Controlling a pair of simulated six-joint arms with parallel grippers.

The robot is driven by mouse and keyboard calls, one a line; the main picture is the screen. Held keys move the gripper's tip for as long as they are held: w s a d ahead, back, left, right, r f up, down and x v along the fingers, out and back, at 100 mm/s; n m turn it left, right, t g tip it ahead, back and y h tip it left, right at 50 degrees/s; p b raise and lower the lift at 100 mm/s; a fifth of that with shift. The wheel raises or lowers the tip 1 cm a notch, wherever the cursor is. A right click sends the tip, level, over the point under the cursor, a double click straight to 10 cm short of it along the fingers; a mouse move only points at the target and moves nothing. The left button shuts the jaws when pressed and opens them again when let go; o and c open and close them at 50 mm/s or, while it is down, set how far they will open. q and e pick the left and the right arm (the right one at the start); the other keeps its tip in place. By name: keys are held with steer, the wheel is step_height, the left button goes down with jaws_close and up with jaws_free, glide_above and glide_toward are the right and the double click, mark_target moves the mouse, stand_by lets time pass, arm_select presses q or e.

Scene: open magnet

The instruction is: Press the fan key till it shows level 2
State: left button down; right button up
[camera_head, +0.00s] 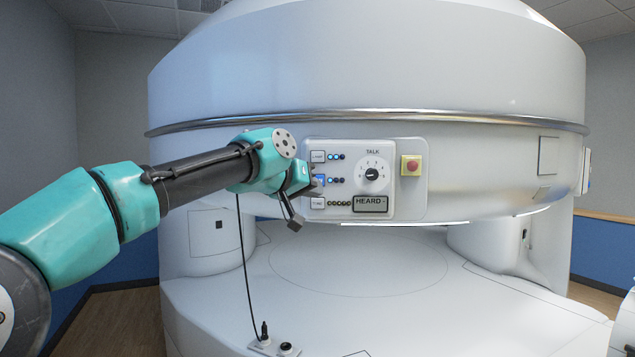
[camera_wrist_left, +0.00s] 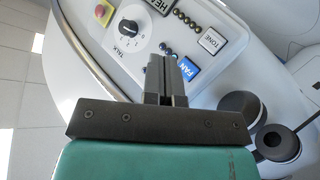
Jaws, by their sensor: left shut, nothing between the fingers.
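The fan key (camera_head: 318,181) is the middle key in the left column of the control panel, and glows blue. In the left wrist view the blue key reads FAN (camera_wrist_left: 188,68) and sits just beside my fingertips. The fan lights (camera_head: 336,181) are small dots right of the key. At least one looks lit blue, but I cannot tell exactly how many. My left gripper (camera_head: 314,188) is shut and empty, its tips at the fan key and partly covering it. In the left wrist view its closed fingers (camera_wrist_left: 165,68) point at the panel; I cannot tell whether they touch the key. My right gripper is out of view.
Above is the lamp key (camera_head: 318,157), below the tone key (camera_head: 318,203), both close to my fingers. A talk knob (camera_head: 372,175), a HEARD display (camera_head: 370,204) and a red button (camera_head: 411,166) lie to the right. The scanner bed (camera_head: 360,270) below is clear.

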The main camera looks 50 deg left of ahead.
arm_select(q)
steer(key=shift+w+a, duration=0.15)
steer(key=w+a, duration=0.6)
stand_by(0.8)
stand_by(1.9)
steer(key=shift+w+a, duration=0.25)
steer(key=shift+w, duration=0.05)
steer(key=shift+w+a, duration=0.35)
stand_by(1.0)
stand_by(0.3)
steer(key=shift+s+d, duration=0.65)
steer(key=shift+s+d, duration=1.75)
